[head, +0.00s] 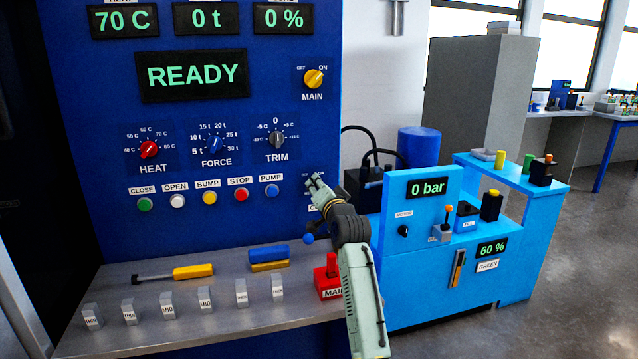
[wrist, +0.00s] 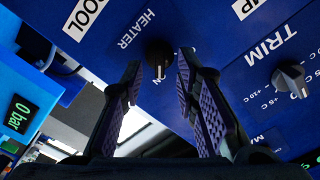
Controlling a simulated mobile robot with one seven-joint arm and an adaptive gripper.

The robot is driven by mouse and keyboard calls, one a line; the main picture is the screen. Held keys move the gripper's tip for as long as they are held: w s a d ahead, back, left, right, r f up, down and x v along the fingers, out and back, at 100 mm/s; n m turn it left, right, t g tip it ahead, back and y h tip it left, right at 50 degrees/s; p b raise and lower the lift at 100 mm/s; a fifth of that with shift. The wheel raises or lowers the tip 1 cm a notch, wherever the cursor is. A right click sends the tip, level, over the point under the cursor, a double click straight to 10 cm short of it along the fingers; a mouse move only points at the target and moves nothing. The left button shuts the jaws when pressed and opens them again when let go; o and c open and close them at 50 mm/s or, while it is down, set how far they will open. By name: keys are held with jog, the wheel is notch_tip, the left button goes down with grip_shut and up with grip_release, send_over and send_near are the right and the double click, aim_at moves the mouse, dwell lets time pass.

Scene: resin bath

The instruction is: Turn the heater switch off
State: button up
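The heater switch (wrist: 158,54) is a small dark knob on the blue panel, under the label HEATER in the wrist view. Its pale pointer mark faces the partly hidden ON lettering. My gripper (wrist: 160,62) is open, with one finger on each side of the knob; a gap shows beside it, and I cannot tell whether the tips reach its depth. In the head view my gripper (head: 314,181) is at the panel's right edge and hides the heater switch.
The TRIM knob (wrist: 292,78) is right of my gripper in the wrist view. The yellow MAIN switch (head: 313,78) is above it in the head view. A red-based lever (head: 327,277) stands on the shelf below. A blue pump unit (head: 440,275) is at right.

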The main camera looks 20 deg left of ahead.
jog(key=shift+w+a, duration=0.3)
jog(key=shift+w, duration=0.15)
jog(key=shift+c, duration=0.5)
grip_shut()
